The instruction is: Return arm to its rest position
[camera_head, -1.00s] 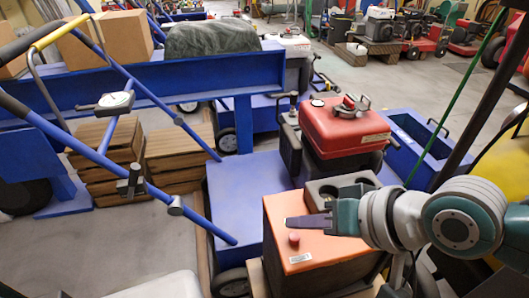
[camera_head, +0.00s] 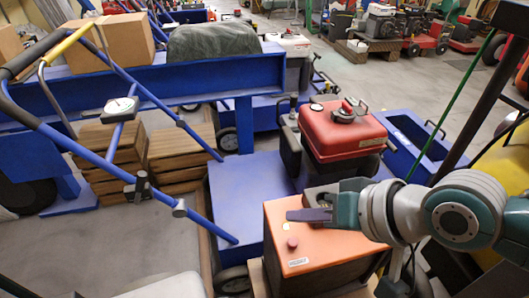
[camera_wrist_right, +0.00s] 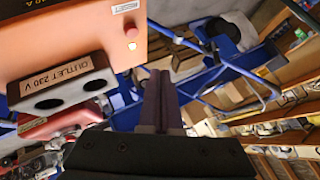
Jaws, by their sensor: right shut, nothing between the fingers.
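My right gripper (camera_head: 308,215) is shut and empty. The fingers look apart from the box. My left gripper is not in view.
A red engine tank (camera_head: 342,132) stands behind the orange box on a blue deck (camera_head: 245,195). A blue tubular handle (camera_head: 75,146) with a gauge (camera_head: 120,105) rises at the left. A green rod (camera_head: 450,105) slants up at the right. Bare floor (camera_head: 110,235) shows at lower left.

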